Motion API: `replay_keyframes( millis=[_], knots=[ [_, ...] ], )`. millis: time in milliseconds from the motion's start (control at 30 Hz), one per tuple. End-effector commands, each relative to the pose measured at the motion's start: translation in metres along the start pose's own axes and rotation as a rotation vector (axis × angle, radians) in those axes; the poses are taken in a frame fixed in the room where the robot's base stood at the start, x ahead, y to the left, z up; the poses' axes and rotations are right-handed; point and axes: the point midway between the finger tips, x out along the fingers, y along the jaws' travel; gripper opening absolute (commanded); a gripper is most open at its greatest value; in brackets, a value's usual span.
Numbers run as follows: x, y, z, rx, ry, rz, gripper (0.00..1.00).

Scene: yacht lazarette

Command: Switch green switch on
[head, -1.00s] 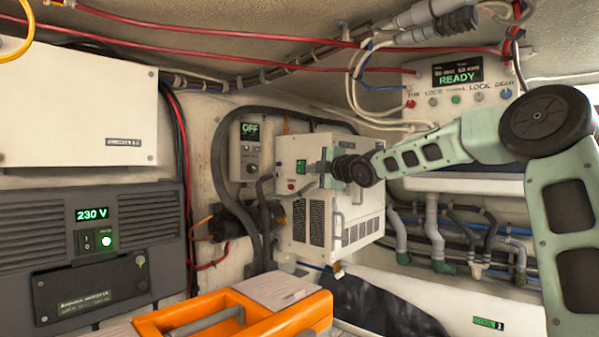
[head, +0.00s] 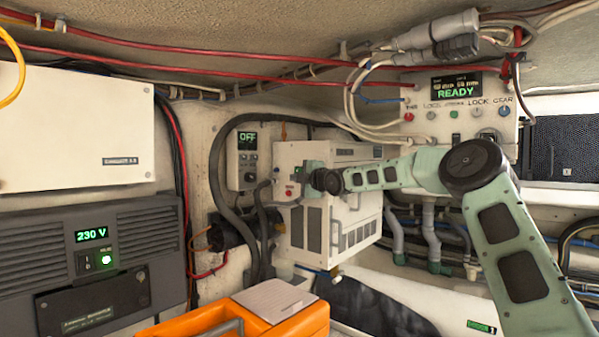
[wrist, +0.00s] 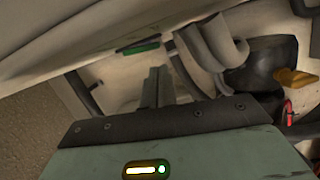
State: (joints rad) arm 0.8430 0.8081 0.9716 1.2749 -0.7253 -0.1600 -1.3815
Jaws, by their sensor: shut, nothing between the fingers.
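My gripper (head: 304,183) is at the upper front of a white equipment box (head: 290,158), in front of its small controls. In the wrist view its fingers (wrist: 156,86) are together and empty. The gripper covers the box's small green display area, so I cannot tell whether a switch is there or whether it is touched. A red button (head: 288,193) shows just left of the gripper. A small green control (head: 454,114) is on the panel reading READY, apart from the gripper. A dark strip with a green patch (wrist: 140,48) shows beyond the fingers in the wrist view.
A wall controller (head: 247,160) reads OFF. Thick dark hoses (head: 217,185) run left of the box. An orange case (head: 190,325) stands in front.

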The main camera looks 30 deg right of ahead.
Motion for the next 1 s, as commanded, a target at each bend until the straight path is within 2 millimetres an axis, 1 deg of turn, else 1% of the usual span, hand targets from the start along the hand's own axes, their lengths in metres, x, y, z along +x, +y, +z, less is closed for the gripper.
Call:
replay_keyframes(
  millis=[33, 200, 633, 800, 1000],
  knots=[
    [0.002, 0.003, 0.003, 0.004, 0.001, -0.001, 0.00],
    [0.004, 0.002, 0.013, 0.001, 0.002, -0.001, 0.00],
    [0.004, -0.001, 0.015, -0.004, 0.002, 0.001, 0.00],
    [0.006, -0.003, 0.021, -0.083, 0.001, 0.021, 0.00],
    [0.005, -0.002, 0.021, -0.075, 0.000, 0.019, 0.00]
  ],
)
